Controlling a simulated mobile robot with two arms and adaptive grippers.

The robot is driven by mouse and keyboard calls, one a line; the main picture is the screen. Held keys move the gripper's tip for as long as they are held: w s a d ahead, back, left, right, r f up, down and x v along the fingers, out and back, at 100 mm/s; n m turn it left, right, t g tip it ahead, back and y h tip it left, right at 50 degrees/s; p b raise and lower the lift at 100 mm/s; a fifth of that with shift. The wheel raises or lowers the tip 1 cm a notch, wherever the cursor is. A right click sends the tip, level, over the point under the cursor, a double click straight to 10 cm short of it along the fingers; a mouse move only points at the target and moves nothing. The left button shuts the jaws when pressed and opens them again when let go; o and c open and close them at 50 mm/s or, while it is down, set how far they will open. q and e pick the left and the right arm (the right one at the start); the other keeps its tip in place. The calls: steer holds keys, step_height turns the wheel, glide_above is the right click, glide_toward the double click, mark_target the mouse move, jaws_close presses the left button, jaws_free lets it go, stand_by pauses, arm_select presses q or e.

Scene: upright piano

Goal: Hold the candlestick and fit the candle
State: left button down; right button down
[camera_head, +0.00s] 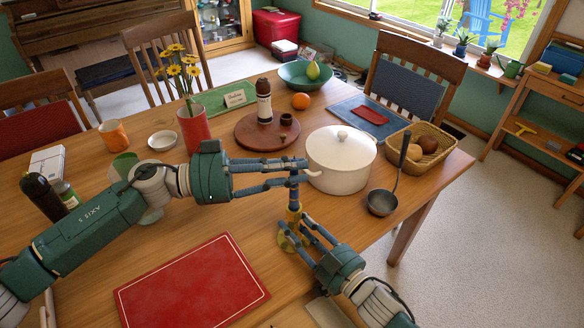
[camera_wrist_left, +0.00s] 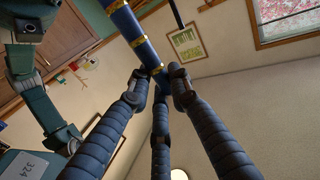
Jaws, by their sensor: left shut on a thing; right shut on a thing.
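A dark blue candle (camera_head: 294,191) stands nearly upright between the fingers of my left gripper (camera_head: 299,170), which is shut on it near its top. In the left wrist view the blue candle (camera_wrist_left: 137,38) shows gold bands, and the left gripper's fingertips (camera_wrist_left: 158,80) close around it. A brass candlestick (camera_head: 293,215) with a round foot is directly below the candle. My right gripper (camera_head: 294,228) is shut on the candlestick low on its stem. The candle's lower end meets the candlestick's top in the picture; I cannot tell whether it sits inside the socket.
A white lidded pot (camera_head: 340,165) stands close right of the left fingertips, with a ladle (camera_head: 384,201) beside it. A round wooden board (camera_head: 252,135) with a bottle is behind. A red mat (camera_head: 190,283) lies clear at front left. The table's edge is right of my right gripper.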

arm_select(q)
steer(key=shift+f, duration=0.75)
stand_by(0.7)
steer(key=c, duration=1.5)
jaws_free()
steer(key=a, duration=0.4)
steer(key=s+a, duration=0.1)
steer(key=a, duration=0.3)
steer(key=s+a, duration=0.1)
steer(key=a, duration=0.3)
arm_select(e)
steer(key=c, duration=1.2)
jaws_free()
arm_select(q)
steer(key=shift+d, duration=0.1)
